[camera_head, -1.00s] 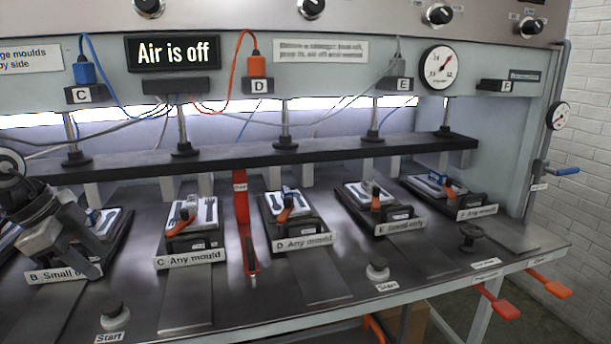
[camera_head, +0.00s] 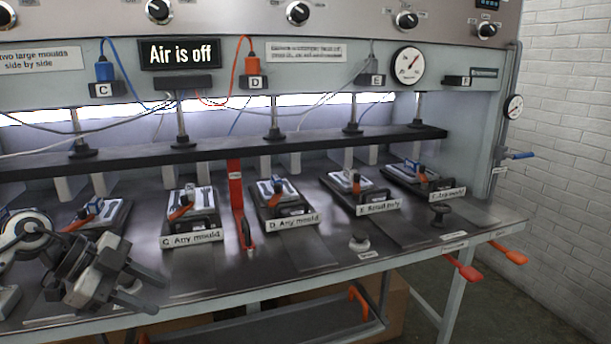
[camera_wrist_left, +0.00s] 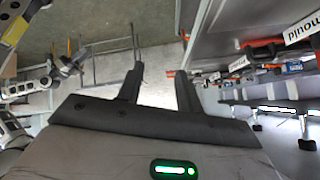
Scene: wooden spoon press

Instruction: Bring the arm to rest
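My left gripper (camera_head: 150,292) is at the lower left of the head view, in front of the left part of the press bench (camera_head: 270,262). In the left wrist view its two dark fingers (camera_wrist_left: 158,88) stand apart with nothing between them. It appears clear of the moulds. Grey and white arm parts show at the left edge of the wrist view, with a small gripper-like part (camera_wrist_left: 68,66) whose fingers are too small to read. My right gripper does not show in the head view.
Moulds with orange handles sit in labelled stations, such as C (camera_head: 190,205) and D (camera_head: 282,195). A sign (camera_head: 178,52) reads "Air is off". Floor is free at the right.

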